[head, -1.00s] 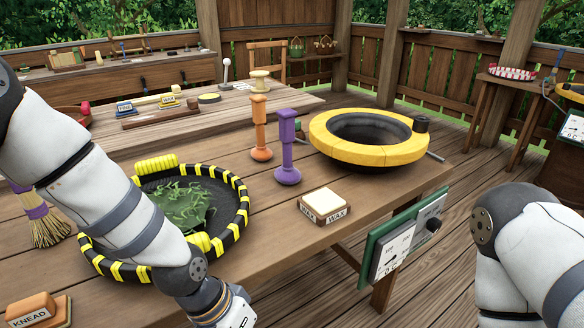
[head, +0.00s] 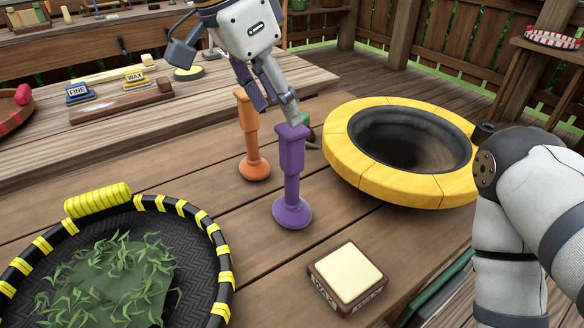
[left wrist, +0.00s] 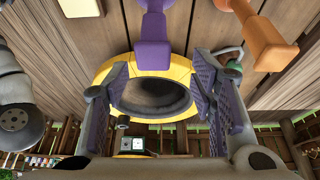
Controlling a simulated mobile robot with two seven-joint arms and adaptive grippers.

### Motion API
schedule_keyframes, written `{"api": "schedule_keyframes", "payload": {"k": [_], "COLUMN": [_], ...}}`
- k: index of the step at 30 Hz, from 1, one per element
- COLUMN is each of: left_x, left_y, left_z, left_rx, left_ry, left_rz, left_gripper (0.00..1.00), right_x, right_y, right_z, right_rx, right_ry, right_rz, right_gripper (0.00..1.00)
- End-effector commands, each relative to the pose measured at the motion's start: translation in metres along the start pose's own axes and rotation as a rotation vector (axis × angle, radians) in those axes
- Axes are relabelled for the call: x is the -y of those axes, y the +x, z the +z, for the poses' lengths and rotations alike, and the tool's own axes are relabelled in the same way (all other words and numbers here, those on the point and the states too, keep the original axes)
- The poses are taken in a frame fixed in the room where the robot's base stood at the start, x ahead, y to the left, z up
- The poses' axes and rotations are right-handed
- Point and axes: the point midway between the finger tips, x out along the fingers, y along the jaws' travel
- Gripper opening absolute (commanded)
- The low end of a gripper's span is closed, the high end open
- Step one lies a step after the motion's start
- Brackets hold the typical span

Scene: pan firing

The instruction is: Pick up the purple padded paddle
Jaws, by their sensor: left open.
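The purple padded paddle (head: 291,180) stands upright on the wooden table, its round pad down and its square handle up. In the left wrist view the purple paddle (left wrist: 153,35) shows at the top middle, between the lines of the two fingers but not between their pads. My left gripper (head: 270,105) is open and empty, pointing down just above and behind the purple handle top. Whether a finger touches the handle I cannot tell. An orange paddle (head: 253,140) stands close by on the left. My right gripper is out of view; only my right arm shows.
A yellow-rimmed pan (head: 348,165) stands to the right of the paddles. A wax block (head: 347,272) lies in front. A black and yellow tray (head: 222,262) with green leaves fills the lower left. Bare table lies between tray and wax block.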

Motion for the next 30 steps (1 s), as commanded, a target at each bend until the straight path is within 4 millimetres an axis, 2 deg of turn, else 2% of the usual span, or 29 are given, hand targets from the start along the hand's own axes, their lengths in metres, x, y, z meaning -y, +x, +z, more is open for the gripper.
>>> {"api": "schedule_keyframes", "payload": {"k": [3, 6, 11, 16, 19, 25, 26, 30], "left_x": [-0.001, 0.000, 0.000, 0.003, 0.003, 0.003, 0.003, 0.003], "left_y": [0.031, 0.051, 0.071, 0.104, 0.115, 0.115, 0.115, 0.115], "left_z": [0.002, 0.002, 0.002, 0.003, 0.003, 0.002, 0.002, 0.002], "left_rx": [0.007, 0.007, 0.005, 0.005, 0.003, 0.000, 0.000, 0.001], "left_ry": [0.001, -0.001, -0.001, -0.001, 0.001, 0.001, 0.001, 0.001], "left_rz": [0.007, 0.007, 0.005, 0.005, 0.003, 0.000, 0.000, 0.000], "left_gripper": [0.51, 0.51, 0.51, 0.51, 0.51, 0.51, 0.49, 0.17], "right_x": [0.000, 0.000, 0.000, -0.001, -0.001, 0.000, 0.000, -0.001], "right_y": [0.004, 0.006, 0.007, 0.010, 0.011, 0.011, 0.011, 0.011], "right_z": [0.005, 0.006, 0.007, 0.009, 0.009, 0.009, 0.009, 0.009], "right_rx": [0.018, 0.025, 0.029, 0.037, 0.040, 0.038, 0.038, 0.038], "right_ry": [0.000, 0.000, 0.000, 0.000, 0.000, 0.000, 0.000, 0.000], "right_rz": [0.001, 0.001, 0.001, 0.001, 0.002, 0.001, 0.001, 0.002], "right_gripper": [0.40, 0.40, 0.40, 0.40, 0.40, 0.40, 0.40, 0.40]}}
